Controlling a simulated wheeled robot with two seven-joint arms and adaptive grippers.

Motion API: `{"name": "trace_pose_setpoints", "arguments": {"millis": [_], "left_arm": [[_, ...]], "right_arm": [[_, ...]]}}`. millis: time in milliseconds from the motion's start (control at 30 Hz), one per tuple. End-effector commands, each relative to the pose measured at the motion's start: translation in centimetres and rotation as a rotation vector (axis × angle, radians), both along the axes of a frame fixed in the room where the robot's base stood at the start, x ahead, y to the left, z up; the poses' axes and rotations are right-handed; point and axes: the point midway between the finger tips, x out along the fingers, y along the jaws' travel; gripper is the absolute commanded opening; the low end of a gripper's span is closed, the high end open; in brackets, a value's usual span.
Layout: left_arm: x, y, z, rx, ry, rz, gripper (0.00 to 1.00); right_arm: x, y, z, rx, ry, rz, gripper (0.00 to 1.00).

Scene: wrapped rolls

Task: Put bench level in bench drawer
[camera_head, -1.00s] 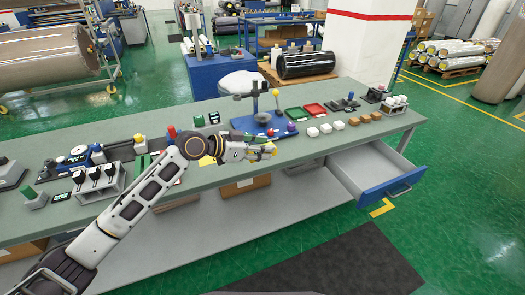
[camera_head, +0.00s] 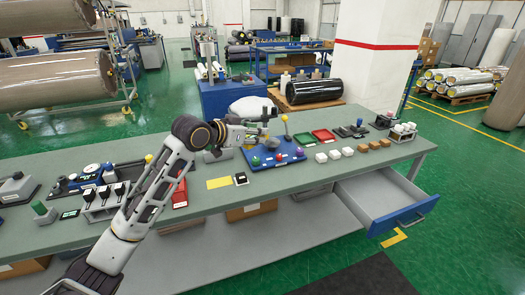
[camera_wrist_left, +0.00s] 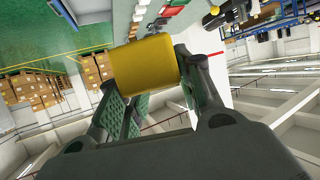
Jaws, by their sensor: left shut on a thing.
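My left gripper (camera_head: 262,133) is shut on a yellow block, which I take to be the bench level (camera_wrist_left: 146,66). In the left wrist view the yellow block sits between the fingers, clear of the bench. In the head view the gripper is raised over the blue stand and hides most of the block. The bench drawer (camera_head: 371,201) is pulled open at the right end of the bench, with a blue front and a grey, empty-looking inside. My right gripper is not in view.
A blue stand (camera_head: 272,157) with coloured knobs is on the bench. Red and green trays (camera_head: 315,136), white blocks (camera_head: 334,154) and brown blocks (camera_head: 374,145) lie between it and the drawer side. A yellow patch (camera_head: 219,183) and a small dark item (camera_head: 241,179) are on the bench front.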

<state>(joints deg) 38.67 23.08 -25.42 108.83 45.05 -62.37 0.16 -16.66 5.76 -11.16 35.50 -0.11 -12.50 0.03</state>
Motion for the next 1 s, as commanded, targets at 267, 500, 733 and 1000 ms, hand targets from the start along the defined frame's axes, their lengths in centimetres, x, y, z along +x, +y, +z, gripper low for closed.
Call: {"name": "trace_pose_setpoints", "arguments": {"millis": [267, 500, 733, 1000], "left_arm": [[0.3, 3.2, 1.1, -0.005, 0.003, 0.177, 0.08], [-0.1, 6.1, -1.6, -0.003, 0.005, 0.300, 0.08], [-0.7, 8.1, -4.9, -0.002, 0.005, 0.381, 0.08], [-1.8, 10.0, -9.2, -0.001, 0.005, 0.455, 0.08]], "right_arm": [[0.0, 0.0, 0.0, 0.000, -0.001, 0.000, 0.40], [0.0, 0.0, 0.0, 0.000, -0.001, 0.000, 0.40], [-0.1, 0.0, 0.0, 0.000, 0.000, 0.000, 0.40], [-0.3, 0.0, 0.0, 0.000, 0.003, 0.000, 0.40]]}}
